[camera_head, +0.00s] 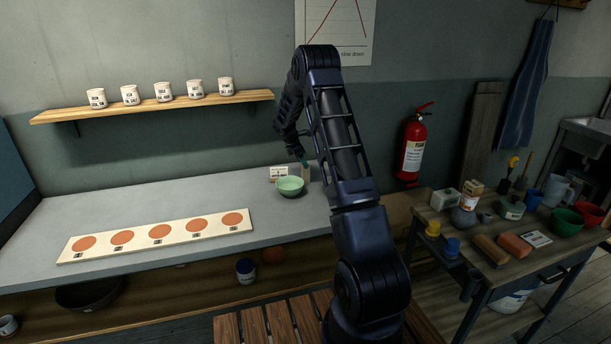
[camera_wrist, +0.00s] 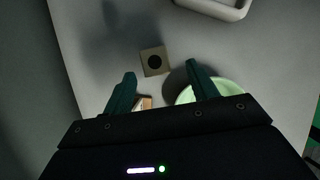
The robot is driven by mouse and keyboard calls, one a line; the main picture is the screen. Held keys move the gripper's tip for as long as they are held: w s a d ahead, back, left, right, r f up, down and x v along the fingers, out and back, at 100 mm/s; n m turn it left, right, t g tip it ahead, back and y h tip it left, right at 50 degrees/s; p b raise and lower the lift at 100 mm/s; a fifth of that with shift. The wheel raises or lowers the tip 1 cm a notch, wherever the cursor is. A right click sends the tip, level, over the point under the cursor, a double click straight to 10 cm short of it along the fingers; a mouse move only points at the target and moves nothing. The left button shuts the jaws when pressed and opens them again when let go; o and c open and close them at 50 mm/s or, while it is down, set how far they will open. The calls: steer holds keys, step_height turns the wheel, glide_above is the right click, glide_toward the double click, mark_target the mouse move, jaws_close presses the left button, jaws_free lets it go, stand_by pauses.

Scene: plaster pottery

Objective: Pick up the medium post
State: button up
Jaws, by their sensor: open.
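A beige square-topped post with a dark round hole, which I take to be the medium post (camera_wrist: 154,61), shows from above in the wrist view. In the head view a small beige upright piece, likely the same post (camera_head: 306,173), stands on the grey counter, close to the green bowl. My gripper (camera_wrist: 161,70) is open, its two dark green fingers pointing down towards the post, which appears between and slightly beyond the fingertips. In the head view my gripper (camera_head: 303,160) is small and partly hidden by my arm. Contact with the post cannot be seen.
A green bowl (camera_head: 290,186) stands close by, under the right finger in the wrist view. A small label card (camera_head: 279,173) stands behind the bowl. A pale rounded tray (camera_wrist: 212,8) lies farther off. A board with orange discs (camera_head: 140,246) lies left; the counter between is clear.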

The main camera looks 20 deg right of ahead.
mark_target(307, 171)
steer(key=shift+w+x, duration=0.2)
steer(key=shift+x, duration=3.7)
steer(key=c, duration=1.2)
steer(key=shift+r, duration=0.1)
